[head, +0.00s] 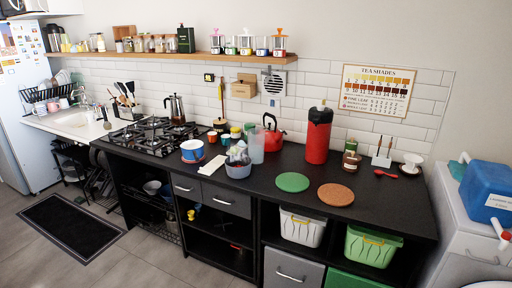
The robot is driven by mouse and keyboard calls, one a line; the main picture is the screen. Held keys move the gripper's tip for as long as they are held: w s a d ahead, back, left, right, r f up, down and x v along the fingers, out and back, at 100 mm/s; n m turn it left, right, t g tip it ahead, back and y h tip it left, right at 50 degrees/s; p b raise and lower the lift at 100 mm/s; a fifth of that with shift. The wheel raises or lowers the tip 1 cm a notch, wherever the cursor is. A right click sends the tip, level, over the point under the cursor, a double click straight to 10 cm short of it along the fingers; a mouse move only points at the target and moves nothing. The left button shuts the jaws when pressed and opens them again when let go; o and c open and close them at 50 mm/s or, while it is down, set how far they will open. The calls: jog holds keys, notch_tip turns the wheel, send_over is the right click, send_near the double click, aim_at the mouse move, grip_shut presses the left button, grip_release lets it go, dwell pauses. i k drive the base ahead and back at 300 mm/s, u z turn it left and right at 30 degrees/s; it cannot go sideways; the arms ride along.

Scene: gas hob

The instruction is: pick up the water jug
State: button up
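A pale, see-through upright vessel (257,147), which looks like the water jug, stands on the black counter (232,191) between the red kettle and a grey-blue tub. The tub and its contents hide part of its lower left side. I cannot make out a handle or the water level at this size. My gripper is not in view, and nothing is seen touching the jug.
Close around it are the red kettle (273,139), the filled tub (238,169) and a blue-and-white pot (192,151). A tall red flask (317,137) stands to the right. Green (293,182) and brown (336,194) round mats lie in front. The gas hob (155,137) is left.

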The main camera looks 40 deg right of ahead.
aim_at(256, 137)
jog(key=u, duration=0.05)
jog(key=i, duration=1)
jog(key=z, duration=0.05)
